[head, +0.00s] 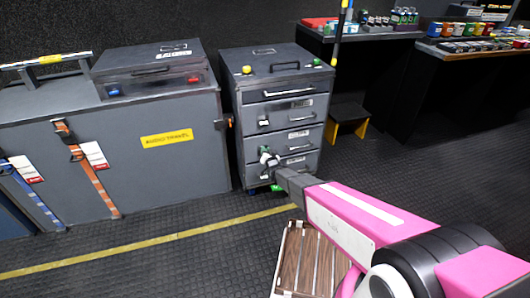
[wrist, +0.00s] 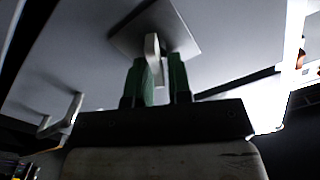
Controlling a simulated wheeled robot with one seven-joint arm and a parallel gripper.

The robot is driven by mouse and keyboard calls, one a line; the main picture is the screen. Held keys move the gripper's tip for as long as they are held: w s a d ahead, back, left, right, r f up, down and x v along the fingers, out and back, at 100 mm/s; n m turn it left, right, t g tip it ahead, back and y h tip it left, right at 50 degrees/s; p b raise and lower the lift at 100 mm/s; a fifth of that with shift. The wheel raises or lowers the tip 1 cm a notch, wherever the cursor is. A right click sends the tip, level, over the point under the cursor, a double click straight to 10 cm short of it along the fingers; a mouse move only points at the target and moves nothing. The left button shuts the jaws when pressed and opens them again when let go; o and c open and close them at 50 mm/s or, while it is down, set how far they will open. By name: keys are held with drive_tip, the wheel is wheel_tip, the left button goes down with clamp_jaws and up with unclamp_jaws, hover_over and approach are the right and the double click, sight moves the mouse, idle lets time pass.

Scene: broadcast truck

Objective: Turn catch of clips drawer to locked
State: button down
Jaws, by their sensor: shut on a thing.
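The grey drawer cabinet (head: 238,110) stands in the middle of the head view, with several drawers on its front. My gripper (head: 268,158) is at the left part of a lower drawer front. In the wrist view my gripper (wrist: 162,78) has its green fingers on either side of a pale catch lever (wrist: 152,50), shut on it. The lever stands on a square grey plate (wrist: 181,28). In the head view my fingers partly hide this catch.
A drawer handle (wrist: 62,118) shows at left in the wrist view. A large grey case (head: 180,170) with orange and blue straps stands left of the cabinet. A slatted wooden crate (head: 292,250) lies on the floor below my arm. A small black-and-yellow stool (head: 348,115) is at right.

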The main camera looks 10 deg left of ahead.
drive_tip(key=m, duration=0.4)
drive_tip(key=f+m, duration=0.1)
drive_tip(key=m, duration=0.3)
drive_tip(key=d+m, duration=0.1)
drive_tip(key=m, duration=0.4)
drive_tip(key=shift+w+f, duration=0.25)
drive_tip(key=shift+w, duration=0.05)
idle(0.3)
drive_tip(key=c, duration=1.2)
unclamp_jaws()
drive_tip(key=shift+c, duration=0.2)
drive_tip(key=shift+s, duration=0.15)
drive_tip(key=v, duration=1)
drive_tip(key=shift+s+d, duration=0.2)
drive_tip(key=shift+d, duration=0.05)
drive_tip(key=shift+f, duration=0.1)
